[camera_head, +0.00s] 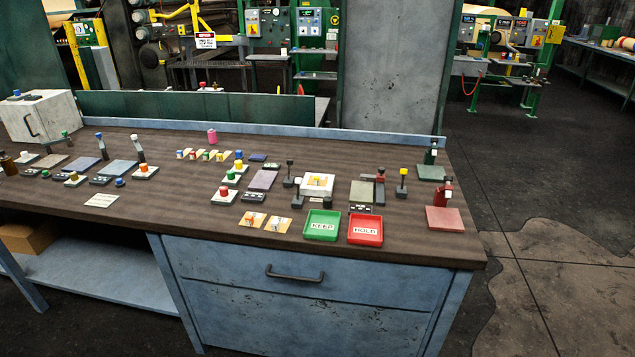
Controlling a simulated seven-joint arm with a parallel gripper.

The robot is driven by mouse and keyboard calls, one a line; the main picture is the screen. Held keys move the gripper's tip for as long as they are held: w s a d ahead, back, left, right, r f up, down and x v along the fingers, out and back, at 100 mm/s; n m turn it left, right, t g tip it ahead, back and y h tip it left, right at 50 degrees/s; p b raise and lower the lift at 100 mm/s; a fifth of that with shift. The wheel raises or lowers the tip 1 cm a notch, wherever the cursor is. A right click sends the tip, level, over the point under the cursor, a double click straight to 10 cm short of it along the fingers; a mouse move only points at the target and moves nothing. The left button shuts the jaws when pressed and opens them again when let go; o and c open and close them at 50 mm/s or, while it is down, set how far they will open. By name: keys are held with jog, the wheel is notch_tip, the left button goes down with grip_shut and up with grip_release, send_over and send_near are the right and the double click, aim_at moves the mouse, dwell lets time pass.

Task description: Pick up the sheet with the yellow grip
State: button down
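Two small orange-tan sheets lie flat near the front of the bench, a left one (246,221) and a right one (272,227). Each has a small raised grip on it; the grip colours are too small to tell surely. Another sheet with a yellow-orange grip (317,181) lies on a white block (304,187) behind them to the right. A green tray (311,235) marked KEEP and a red tray (354,241) marked HOLD stand side by side at the front edge and look empty apart from their labels. My gripper is not in view.
The brown bench top (190,225) carries several button boxes, pads and upright levers. A lever with a yellow top (403,171) stands right of the white block. Dark green and red clamp-like devices stand at the right end. Bare wood lies left of the orange sheets.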

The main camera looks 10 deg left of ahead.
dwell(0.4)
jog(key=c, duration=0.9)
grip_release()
